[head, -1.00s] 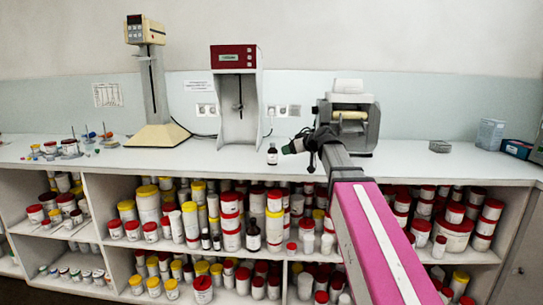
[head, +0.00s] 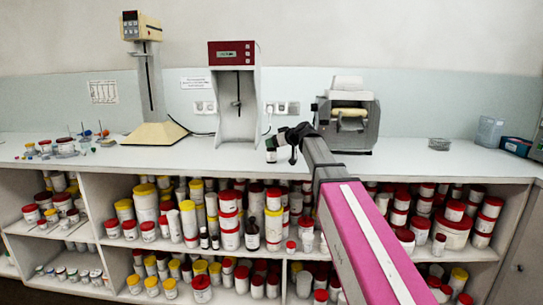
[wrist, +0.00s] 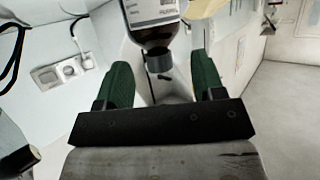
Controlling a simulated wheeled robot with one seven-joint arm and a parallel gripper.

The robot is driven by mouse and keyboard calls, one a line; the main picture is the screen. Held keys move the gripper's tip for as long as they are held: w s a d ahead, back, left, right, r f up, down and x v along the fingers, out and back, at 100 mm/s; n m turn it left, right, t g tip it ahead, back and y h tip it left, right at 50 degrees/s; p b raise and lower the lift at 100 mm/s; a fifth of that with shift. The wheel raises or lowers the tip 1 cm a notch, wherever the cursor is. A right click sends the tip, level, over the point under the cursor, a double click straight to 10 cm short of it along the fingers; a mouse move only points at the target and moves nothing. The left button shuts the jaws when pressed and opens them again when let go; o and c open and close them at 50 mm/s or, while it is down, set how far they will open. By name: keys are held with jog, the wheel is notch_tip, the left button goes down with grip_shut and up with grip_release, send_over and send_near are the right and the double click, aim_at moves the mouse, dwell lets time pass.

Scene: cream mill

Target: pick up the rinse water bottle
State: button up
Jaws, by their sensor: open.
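The rinse water bottle (head: 271,156) is a small dark bottle with a white label, standing on the white counter in front of the red-topped machine. In the head view my gripper (head: 271,144) is at the bottle's top and hides its cap. In the wrist view the bottle (wrist: 154,33) shows upside down at the top middle, with its dark cap towards me. My gripper's two green fingers (wrist: 163,80) are spread apart, one on each side of the cap in the picture. I see no finger pressed on the bottle.
The red-topped machine (head: 234,120) stands behind the bottle. A beige stand mixer (head: 150,85) is to its left and a grey roller mill (head: 347,118) to the right. Shelves of jars (head: 231,220) fill the space below. The counter (head: 410,165) at right is mostly clear.

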jog(key=x, duration=0.2)
jog(key=shift+w+a+f, duration=0.15)
jog(key=shift+w, duration=0.1)
jog(key=shift+c, duration=0.3)
jog(key=shift+s, duration=0.1)
jog(key=c, duration=1)
grip_shut()
